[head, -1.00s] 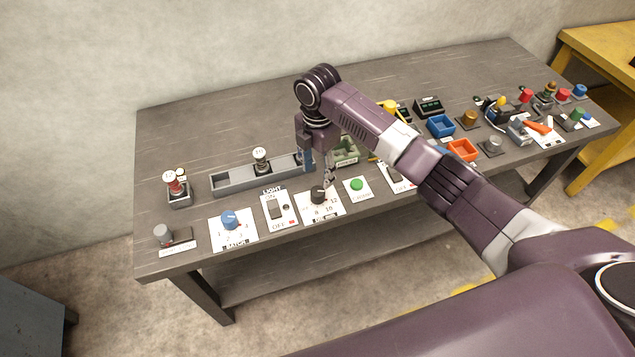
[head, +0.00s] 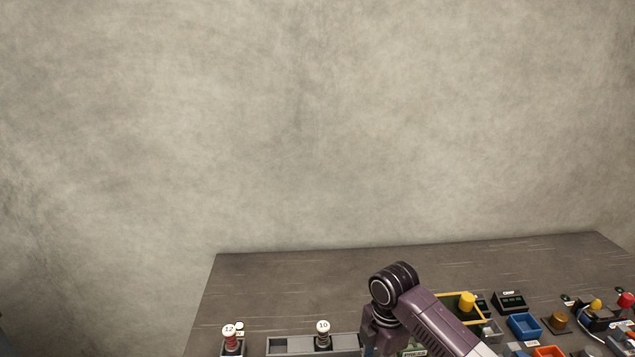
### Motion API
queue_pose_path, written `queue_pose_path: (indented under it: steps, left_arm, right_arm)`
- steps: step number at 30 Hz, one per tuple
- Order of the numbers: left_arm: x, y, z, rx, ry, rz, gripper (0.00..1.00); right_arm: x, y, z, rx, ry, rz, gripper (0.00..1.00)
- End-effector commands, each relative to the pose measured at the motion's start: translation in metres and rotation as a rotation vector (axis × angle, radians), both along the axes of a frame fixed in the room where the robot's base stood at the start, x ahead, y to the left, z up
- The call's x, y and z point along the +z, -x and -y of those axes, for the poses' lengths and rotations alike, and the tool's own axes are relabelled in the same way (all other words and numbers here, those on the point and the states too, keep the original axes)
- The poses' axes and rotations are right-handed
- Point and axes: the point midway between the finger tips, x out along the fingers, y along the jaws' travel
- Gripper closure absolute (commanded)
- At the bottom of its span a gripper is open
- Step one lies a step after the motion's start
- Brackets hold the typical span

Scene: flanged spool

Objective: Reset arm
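My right arm (head: 425,315) comes in from the lower right, with its wrist over the table near the grey rail. Its gripper is below the bottom edge of the picture. My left arm and gripper are not in view. A spool marked 10 (head: 323,337) stands upright in the grey rail (head: 290,346). A red and white spool marked 12 (head: 231,337) stands in a small holder at the left.
The dark table (head: 300,285) fills the bottom, its back part clear. At the right are a yellow-edged tray (head: 476,318), a black box (head: 509,302), a blue bin (head: 523,326) and an orange bin (head: 547,352). A bare wall (head: 300,130) rises behind.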

Motion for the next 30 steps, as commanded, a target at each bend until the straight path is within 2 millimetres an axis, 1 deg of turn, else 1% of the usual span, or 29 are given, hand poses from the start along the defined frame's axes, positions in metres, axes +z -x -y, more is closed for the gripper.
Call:
queue_pose_path:
  steps: [1,3,6,8,9,13,17,21,24,30]
  left_arm:
    - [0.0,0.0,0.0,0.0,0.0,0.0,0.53]
    - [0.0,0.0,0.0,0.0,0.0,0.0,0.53]
    - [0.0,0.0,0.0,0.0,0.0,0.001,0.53]
    - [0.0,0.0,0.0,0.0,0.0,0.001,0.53]
    - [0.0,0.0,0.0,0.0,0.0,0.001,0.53]
    - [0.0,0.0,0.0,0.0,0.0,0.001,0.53]
    - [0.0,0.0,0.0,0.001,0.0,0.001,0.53]
    - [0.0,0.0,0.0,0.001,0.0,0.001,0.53]
    - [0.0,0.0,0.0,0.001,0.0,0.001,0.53]
    - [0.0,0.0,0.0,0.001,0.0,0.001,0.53]
  right_arm:
    - [-0.016,0.017,-0.012,-0.036,-0.022,-0.004,0.53]
    - [-0.032,0.038,-0.026,-0.116,-0.054,0.004,0.53]
    - [-0.05,0.068,-0.041,-0.255,-0.103,0.016,0.53]
    - [-0.058,0.086,-0.048,-0.345,-0.131,0.023,0.53]
    - [-0.063,0.098,-0.051,-0.411,-0.15,0.026,0.53]
    - [-0.072,0.136,-0.054,-0.634,-0.206,0.035,0.53]
    - [-0.074,0.173,-0.045,-0.881,-0.25,0.046,0.53]
    - [-0.07,0.211,-0.024,-1.15,-0.277,0.065,0.53]
    - [-0.065,0.231,-0.008,-1.304,-0.285,0.083,0.53]
    - [-0.054,0.262,0.019,-1.523,-0.287,0.116,0.53]
